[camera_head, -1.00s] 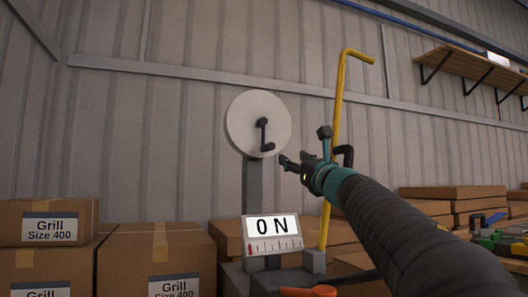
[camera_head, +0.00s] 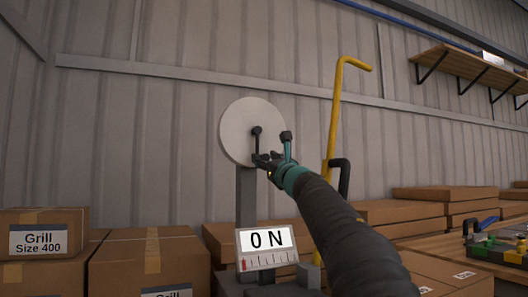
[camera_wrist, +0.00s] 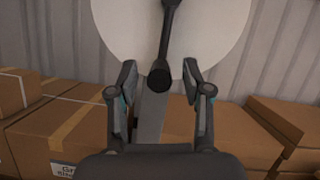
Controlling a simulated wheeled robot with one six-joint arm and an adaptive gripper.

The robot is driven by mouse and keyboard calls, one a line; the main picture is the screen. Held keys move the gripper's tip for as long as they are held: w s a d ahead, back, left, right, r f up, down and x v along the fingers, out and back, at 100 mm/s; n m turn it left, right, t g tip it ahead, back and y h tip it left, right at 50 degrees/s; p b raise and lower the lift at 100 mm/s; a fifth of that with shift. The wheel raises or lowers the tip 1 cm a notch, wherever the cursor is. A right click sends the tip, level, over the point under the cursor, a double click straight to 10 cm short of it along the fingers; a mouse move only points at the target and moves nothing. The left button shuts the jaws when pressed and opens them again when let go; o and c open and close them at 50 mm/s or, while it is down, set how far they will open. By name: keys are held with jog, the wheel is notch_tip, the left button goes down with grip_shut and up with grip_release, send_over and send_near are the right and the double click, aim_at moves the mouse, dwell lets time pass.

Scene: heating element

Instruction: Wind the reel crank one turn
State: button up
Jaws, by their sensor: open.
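The reel is a white round disc (camera_head: 236,135) on a grey post, with a black crank (camera_head: 257,136) on its face. The crank arm hangs down in both views. In the wrist view its round black handle end (camera_wrist: 159,79) points at the camera. My gripper (camera_head: 262,158) is at the lower end of the crank in the head view and hides the handle there. In the wrist view my gripper (camera_wrist: 159,72) is open, with one finger on each side of the handle and gaps showing on both sides.
A bent yellow pipe (camera_head: 333,130) rises to the right of my gripper. Cardboard boxes (camera_head: 150,265) are stacked on both sides. A wooden shelf (camera_head: 470,65) is on the wall at upper right.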

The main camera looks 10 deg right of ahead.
jog(key=shift+w+a+r, duration=0.15)
jog(key=shift+w, duration=0.25)
grip_shut()
